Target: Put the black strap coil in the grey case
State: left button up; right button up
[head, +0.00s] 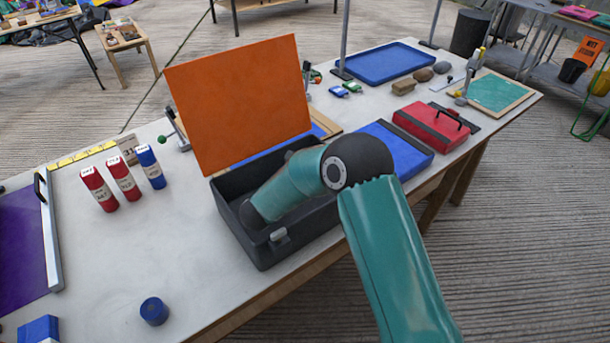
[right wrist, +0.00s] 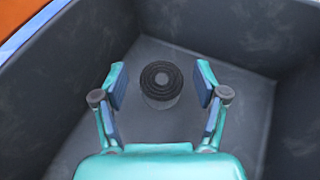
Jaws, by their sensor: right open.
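The grey case (head: 318,222) stands open on the table and is very dark grey. My right arm reaches down into it, and its walls and the arm hide the right gripper in the head view. In the right wrist view, the black strap coil (right wrist: 162,80) is inside the case, near the floor (right wrist: 215,135). My right gripper (right wrist: 161,88) is open, with one finger on each side of the coil and a visible gap to both. My left gripper is not in view.
An orange panel (head: 240,100) rises behind the case. A blue flat box (head: 400,150) and a red case (head: 435,125) stand to its right. Red and blue bottles (head: 123,178) stand to its left. A blue cylinder (head: 154,311) sits near the front edge.

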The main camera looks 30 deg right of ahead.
jog(key=b+v, duration=0.1)
jog(key=v, duration=0.9)
jog(key=shift+a+f+b, duration=0.1)
jog(key=shift+a+b, duration=0.05)
jog(key=shift+b, duration=0.2)
jog(key=shift+s+a, duration=0.15)
jog(key=shift+a, duration=0.1)
